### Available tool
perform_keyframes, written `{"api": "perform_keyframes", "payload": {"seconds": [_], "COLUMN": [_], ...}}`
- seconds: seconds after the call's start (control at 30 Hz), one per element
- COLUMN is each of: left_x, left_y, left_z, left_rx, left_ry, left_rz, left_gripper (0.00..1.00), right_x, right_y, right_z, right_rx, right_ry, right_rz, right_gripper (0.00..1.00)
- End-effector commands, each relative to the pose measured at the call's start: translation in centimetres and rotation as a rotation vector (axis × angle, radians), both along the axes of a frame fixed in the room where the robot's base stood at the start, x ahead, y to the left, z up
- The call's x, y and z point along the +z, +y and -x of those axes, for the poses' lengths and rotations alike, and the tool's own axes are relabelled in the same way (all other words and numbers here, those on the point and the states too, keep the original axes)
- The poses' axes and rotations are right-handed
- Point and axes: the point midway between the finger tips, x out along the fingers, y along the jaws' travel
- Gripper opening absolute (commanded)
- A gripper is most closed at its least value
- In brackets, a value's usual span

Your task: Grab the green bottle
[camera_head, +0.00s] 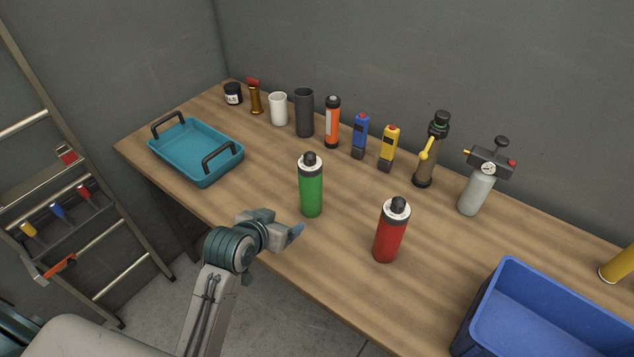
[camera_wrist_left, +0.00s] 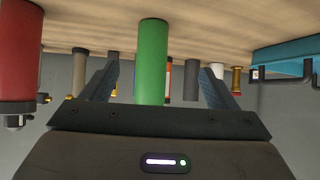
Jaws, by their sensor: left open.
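The green bottle (camera_head: 311,188) stands upright on the wooden table, with a white collar and black cap. In the left wrist view, which looks upside down, the green bottle (camera_wrist_left: 152,60) appears between the two fingers and beyond them. My left gripper (camera_head: 283,223) is open and empty at the table's front edge, just in front of and left of the green bottle, apart from it. It also shows in the left wrist view (camera_wrist_left: 158,85) with its fingers spread. My right gripper is in neither view.
A red bottle (camera_head: 390,231) stands right of the green one. A teal tray (camera_head: 209,176) lies at the left and a blue bin (camera_head: 488,310) at the front right. Behind stand an orange flashlight (camera_head: 332,124), a dark cup (camera_head: 304,113) and several other items along the wall.

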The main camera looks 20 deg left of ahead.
Motion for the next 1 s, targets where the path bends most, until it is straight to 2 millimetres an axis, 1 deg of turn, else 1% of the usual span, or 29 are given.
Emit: {"api": "perform_keyframes", "payload": {"seconds": [0.03,0.13,0.2,0.33,0.4,0.6,0.7,0.83,1.0], "left_x": [0.8,2.3,3.1,4.1,4.0,2.6,2.1,1.8,1.5], "left_y": [-0.2,-0.7,-0.9,-1.3,-1.4,-1.9,-2.0,-2.1,-2.9], "left_z": [-1.2,-3.3,-4.5,-6.1,-6.9,-9.6,-10.5,-11.0,-12.7], "left_rx": [-0.004,-0.01,-0.014,-0.018,-0.018,-0.018,-0.019,-0.019,-0.018], "left_ry": [-0.033,-0.096,-0.132,-0.172,-0.177,-0.175,-0.176,-0.175,-0.174], "left_rz": [0.007,0.021,0.028,0.036,0.038,0.038,0.037,0.037,0.039], "left_gripper": [0.81,0.81,0.81,0.81,0.81,0.81,0.81,0.81,0.81], "right_x": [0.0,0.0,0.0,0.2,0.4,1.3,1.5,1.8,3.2], "right_y": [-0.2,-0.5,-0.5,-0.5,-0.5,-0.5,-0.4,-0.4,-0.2], "right_z": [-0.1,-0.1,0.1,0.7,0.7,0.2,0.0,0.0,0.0], "right_rx": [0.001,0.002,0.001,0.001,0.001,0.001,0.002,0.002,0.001], "right_ry": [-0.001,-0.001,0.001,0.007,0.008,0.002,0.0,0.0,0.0], "right_rz": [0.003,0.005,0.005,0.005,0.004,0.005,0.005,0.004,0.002], "right_gripper": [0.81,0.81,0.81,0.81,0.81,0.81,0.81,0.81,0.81]}}
